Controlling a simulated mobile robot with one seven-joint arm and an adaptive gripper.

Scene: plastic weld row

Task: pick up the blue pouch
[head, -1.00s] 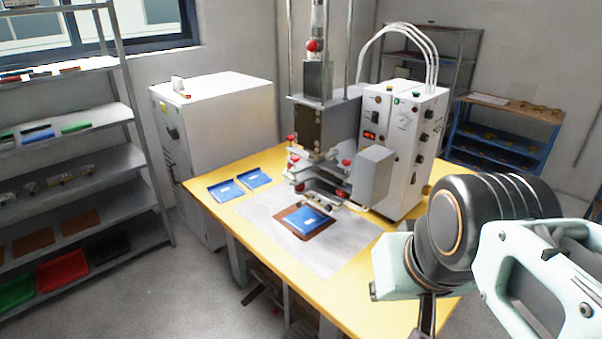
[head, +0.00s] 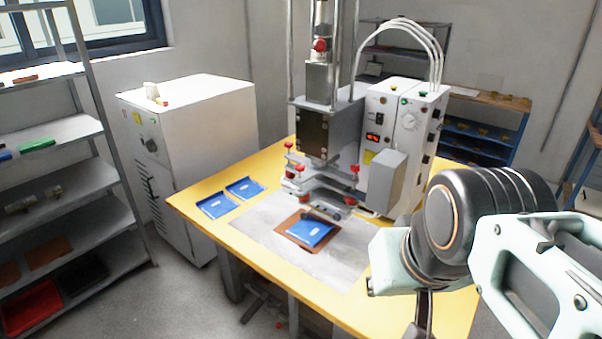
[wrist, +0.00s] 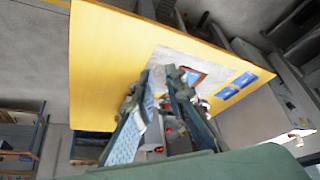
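A blue pouch (head: 309,233) with a small pale label lies flat on a brown pad (head: 289,222) in front of the press. Two more blue pouches lie side by side at the table's left, one nearer (head: 216,205) and one farther (head: 244,188). In the wrist view these two (wrist: 228,92) (wrist: 245,79) lie right of the fingers, and the pouch on the pad (wrist: 191,77) shows beside the right fingertip. My gripper (wrist: 163,76) is open, its fingers apart with nothing held. In the head view its fingers are largely cut off at the bottom, right of the pouches.
The yellow table (head: 265,256) carries a grey sheet (head: 345,262) under the pad. The press (head: 325,130) with red knobs stands just behind the pad, and a white control box (head: 400,135) stands to its right. A white cabinet (head: 195,125) and shelves (head: 70,130) stand left.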

